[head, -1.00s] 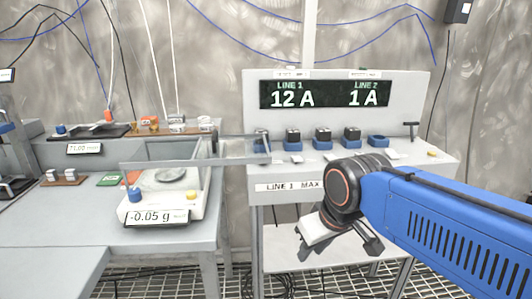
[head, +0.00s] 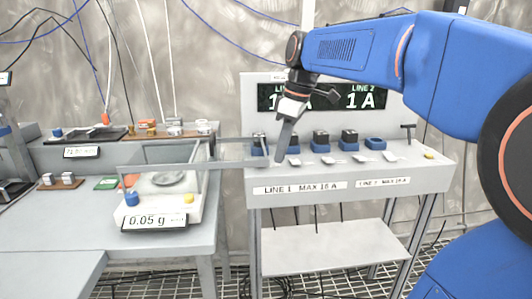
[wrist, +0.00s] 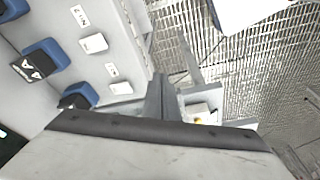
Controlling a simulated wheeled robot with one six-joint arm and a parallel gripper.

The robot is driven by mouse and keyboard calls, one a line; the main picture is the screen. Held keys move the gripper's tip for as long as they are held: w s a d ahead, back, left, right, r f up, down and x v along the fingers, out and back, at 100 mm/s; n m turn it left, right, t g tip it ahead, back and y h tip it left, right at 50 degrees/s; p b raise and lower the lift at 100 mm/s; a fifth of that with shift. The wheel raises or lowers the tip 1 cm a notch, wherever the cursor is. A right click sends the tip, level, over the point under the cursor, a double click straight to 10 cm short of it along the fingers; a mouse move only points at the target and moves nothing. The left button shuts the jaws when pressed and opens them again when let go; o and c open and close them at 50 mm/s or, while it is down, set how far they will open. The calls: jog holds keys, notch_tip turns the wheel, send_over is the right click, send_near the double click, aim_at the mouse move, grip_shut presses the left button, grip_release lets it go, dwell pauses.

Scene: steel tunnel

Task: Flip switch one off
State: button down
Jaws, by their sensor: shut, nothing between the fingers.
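Switch one appears to be the small white switch at the row's end (wrist: 121,88) in the wrist view, beside a blue socket. Its small label is hard to read. In the head view its spot is hidden behind my gripper and the scale's glass. My gripper (head: 279,158) is shut and empty, pointing down at the left end of the switch panel (head: 430,179). In the wrist view the fingers (wrist: 160,98) are just right of switch one; contact cannot be told. The display (head: 378,98) shows 1 A for line 2; my gripper partly hides line 1.
A neighbouring white switch (wrist: 93,43) lies close by, with more along the row (head: 325,160). Blue sockets with black plugs (head: 320,141) stand behind them. The shelf below (head: 330,248) is clear.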

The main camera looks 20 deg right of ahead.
aim_at(263, 164)
jog(key=w+d+r+n, duration=0.1)
jog(key=w+r+n, duration=0.1)
jog(key=w, duration=0.3)
jog(key=w+d+r+n+g+y, duration=0.1)
jog(key=w+d+r+n, duration=0.1)
jog(key=w, duration=0.3)
jog(key=shift+w+r+n, duration=0.2)
jog(key=shift+r+n, duration=0.35)
jog(key=shift+n, duration=0.05)
jog(key=shift+a+f, duration=0.1)
jog(key=shift+f, duration=0.05)
jog(key=x, duration=0.9)
jog(key=shift+s+a+f, duration=0.1)
jog(key=shift+a+f, duration=0.1)
jog(key=shift+f, duration=0.2)
jog(key=shift+s+a+f+t, duration=0.1)
jog(key=shift+s+f+t, duration=0.2)
jog(key=shift+t, duration=0.1)
jog(key=shift+w, duration=0.2)
jog(key=shift+w+d+r, duration=0.15)
jog(key=shift+w+d, duration=0.1)
jog(key=shift+w, duration=0.35)
